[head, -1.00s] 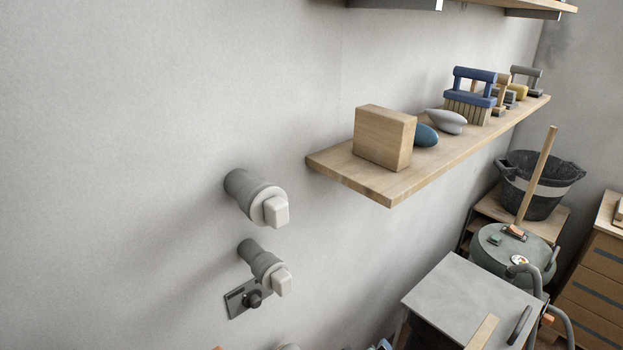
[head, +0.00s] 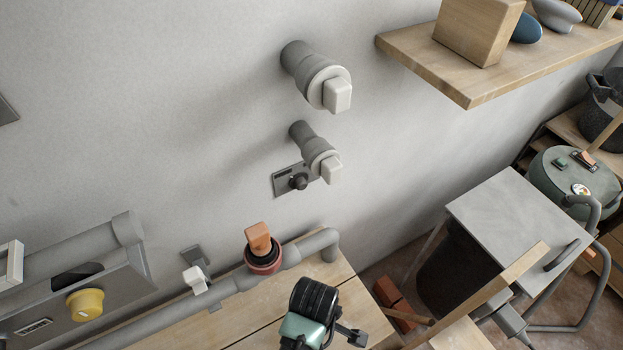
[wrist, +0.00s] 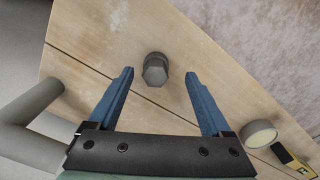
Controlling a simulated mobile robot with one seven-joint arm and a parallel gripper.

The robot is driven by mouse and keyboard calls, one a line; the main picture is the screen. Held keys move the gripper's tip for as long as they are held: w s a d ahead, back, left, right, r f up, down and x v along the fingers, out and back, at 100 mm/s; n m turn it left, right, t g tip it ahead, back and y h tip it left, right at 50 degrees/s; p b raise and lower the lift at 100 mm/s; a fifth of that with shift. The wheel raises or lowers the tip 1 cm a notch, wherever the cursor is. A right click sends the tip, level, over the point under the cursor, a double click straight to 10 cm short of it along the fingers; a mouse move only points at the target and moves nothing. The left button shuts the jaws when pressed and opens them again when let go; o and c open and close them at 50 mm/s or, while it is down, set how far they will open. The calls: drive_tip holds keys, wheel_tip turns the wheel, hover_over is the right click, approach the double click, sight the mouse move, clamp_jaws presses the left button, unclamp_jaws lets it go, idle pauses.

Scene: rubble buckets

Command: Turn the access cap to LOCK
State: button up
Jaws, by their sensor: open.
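No cap with a readable LOCK mark shows, so I cannot tell for sure which one is the access cap. In the head view, an orange-handled cap (head: 259,240) sits in a dark red collar (head: 263,264) on a grey pipe along the bench. Two grey wall stubs above it end in white square-knobbed caps, an upper one (head: 337,95) and a lower one (head: 331,168). In the wrist view, my gripper (wrist: 159,75) is open over the bench. A grey hexagonal-topped piece (wrist: 155,72) shows between its blue fingers, apparently below them and not touched.
The wooden bench (head: 235,325) carries the grey pipe (head: 322,240). A grey panel with a yellow knob (head: 86,304) is at left. A wooden shelf (head: 470,75) juts out at upper right. A grey-topped table (head: 510,210) stands at right. A round pale disc (wrist: 258,133) lies right of my gripper.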

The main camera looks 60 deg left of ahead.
drive_tip(key=f, duration=0.4)
drive_tip(key=shift+w+f, duration=0.25)
drive_tip(key=shift+f, duration=0.15)
drive_tip(key=shift+c, duration=0.3)
drive_tip(key=shift+a, duration=0.1)
clamp_jaws()
